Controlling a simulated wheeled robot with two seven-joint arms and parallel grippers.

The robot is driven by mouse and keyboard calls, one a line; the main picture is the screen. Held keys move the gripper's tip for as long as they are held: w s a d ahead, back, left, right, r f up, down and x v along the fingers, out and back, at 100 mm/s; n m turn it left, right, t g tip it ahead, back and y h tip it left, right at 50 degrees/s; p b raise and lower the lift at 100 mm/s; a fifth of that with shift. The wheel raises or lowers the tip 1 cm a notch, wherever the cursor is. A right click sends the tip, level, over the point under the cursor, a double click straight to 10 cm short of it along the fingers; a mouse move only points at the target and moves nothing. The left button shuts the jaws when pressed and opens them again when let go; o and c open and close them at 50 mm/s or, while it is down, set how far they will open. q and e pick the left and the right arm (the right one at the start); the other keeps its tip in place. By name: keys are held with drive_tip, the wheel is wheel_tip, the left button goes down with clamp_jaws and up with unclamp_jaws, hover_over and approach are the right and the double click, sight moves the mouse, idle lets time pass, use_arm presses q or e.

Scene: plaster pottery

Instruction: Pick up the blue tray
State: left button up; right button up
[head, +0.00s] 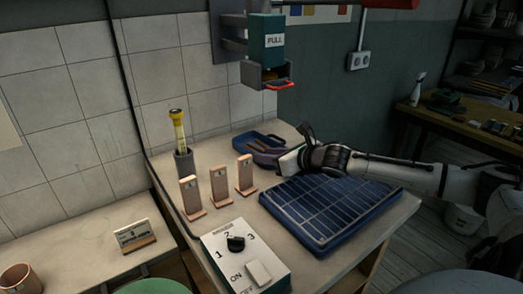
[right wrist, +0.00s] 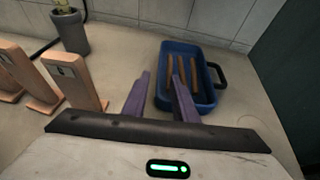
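The blue tray (head: 262,158) stands at the back of the table, with several brown sticks lying in it. It also shows in the right wrist view (right wrist: 185,46), with a dark handle at its right end. My right gripper (head: 287,163) reaches in from the right and is beside the tray, above the table. In the right wrist view its two purple fingers (right wrist: 161,84) are apart with nothing held between them. The right finger overlaps the tray's near left part in the picture; I cannot tell whether it touches. My left gripper is not in view.
A flat dark-blue gridded panel (head: 330,212) lies below my right arm. Several wooden stands (head: 220,188) and a grey cup with a yellow tool (head: 183,160) are left of the tray. A switch box (head: 245,260) is in front. A wall dispenser (head: 267,45) hangs above.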

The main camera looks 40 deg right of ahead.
drive_tip(key=shift+x, duration=2.05)
drive_tip(key=shift+f, duration=0.2)
drive_tip(key=shift+c, duration=0.2)
drive_tip(key=shift+r, duration=0.1)
clamp_jaws()
